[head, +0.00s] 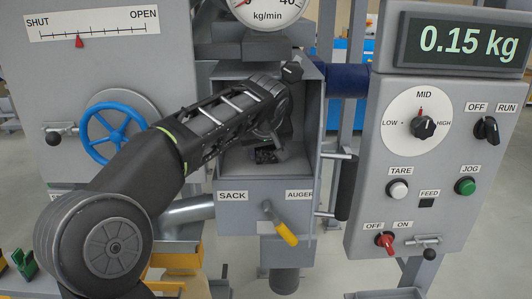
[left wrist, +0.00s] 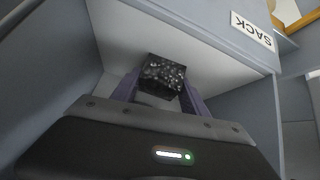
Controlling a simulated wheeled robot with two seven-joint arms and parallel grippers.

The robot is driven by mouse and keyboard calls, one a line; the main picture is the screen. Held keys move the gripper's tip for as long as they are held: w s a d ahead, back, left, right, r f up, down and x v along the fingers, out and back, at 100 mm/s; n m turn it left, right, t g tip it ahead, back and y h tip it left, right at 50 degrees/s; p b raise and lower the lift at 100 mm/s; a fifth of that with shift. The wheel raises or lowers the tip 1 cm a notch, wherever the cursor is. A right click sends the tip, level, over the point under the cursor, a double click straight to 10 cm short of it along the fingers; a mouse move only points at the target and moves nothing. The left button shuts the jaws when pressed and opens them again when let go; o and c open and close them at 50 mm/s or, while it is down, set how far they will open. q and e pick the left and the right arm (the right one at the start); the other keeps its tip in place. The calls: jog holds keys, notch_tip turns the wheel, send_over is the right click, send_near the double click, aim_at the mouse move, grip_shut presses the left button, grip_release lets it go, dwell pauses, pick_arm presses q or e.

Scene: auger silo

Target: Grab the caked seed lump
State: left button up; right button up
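The caked seed lump (left wrist: 165,74) is a dark block with pale specks. In the left wrist view it sits between the two fingers of my left gripper (left wrist: 161,88), close to both; whether they press on it I cannot tell. In the head view my left arm reaches into the open grey chamber (head: 236,188) above the SACK and AUGER labels. The left gripper (head: 270,150) is down near the chamber floor, with the dark lump (head: 264,156) at its fingers. My right gripper is not in view.
The chamber's side walls stand close around the gripper. A control panel (head: 440,150) is further right; a blue handwheel (head: 113,132) is at left.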

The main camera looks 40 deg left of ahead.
pick_arm(q)
jog(key=c, duration=0.9)
jog(key=shift+r, duration=0.2)
